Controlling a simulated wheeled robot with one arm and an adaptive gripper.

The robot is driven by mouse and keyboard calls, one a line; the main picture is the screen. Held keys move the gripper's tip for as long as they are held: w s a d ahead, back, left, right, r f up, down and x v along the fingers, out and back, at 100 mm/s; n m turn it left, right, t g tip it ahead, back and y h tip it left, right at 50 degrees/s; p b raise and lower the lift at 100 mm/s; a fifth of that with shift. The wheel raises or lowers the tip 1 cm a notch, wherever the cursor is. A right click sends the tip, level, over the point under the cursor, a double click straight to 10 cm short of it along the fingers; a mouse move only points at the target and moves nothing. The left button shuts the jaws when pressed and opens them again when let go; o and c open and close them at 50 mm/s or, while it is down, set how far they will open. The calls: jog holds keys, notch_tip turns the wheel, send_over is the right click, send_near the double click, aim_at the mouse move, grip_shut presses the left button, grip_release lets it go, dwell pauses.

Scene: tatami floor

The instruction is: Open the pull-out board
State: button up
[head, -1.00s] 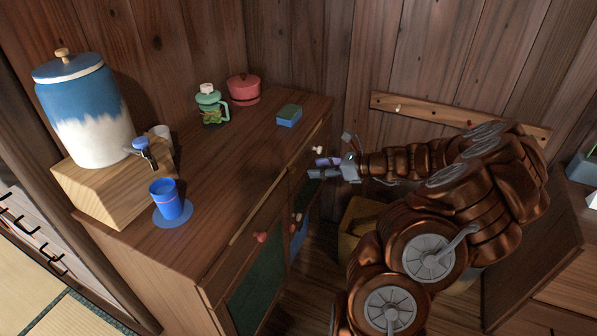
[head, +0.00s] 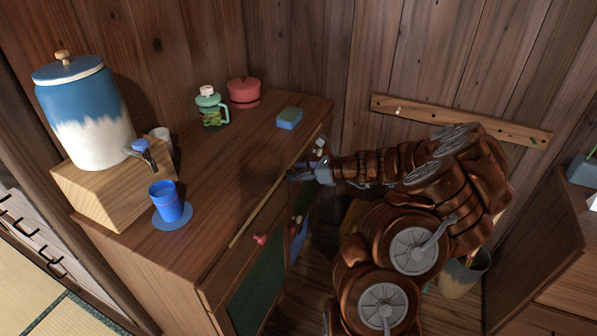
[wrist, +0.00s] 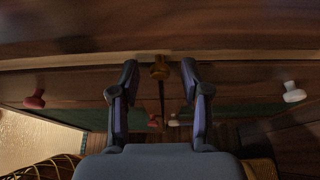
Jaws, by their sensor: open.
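The pull-out board shows as a pale wooden edge (head: 262,215) along the top of the cabinet's front. It also shows in the wrist view as a light strip (wrist: 70,62). A brown-orange knob (wrist: 160,68) sits at the middle of that strip. My gripper (wrist: 160,75) is open, with one finger on each side of the knob and a gap on both sides. In the head view my gripper (head: 303,172) is at the cabinet's front edge and hides the knob.
Below the board are drawers with a red knob (head: 260,239) and a white knob (wrist: 292,92). On the cabinet top stand a dispenser (head: 85,110), blue cup (head: 170,202), green teapot (head: 209,108), red pot (head: 244,93) and sponge (head: 289,118). A bucket (head: 462,276) stands at the right.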

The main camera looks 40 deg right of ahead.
grip_shut()
jog(key=shift+s, duration=0.1)
dwell(0.5)
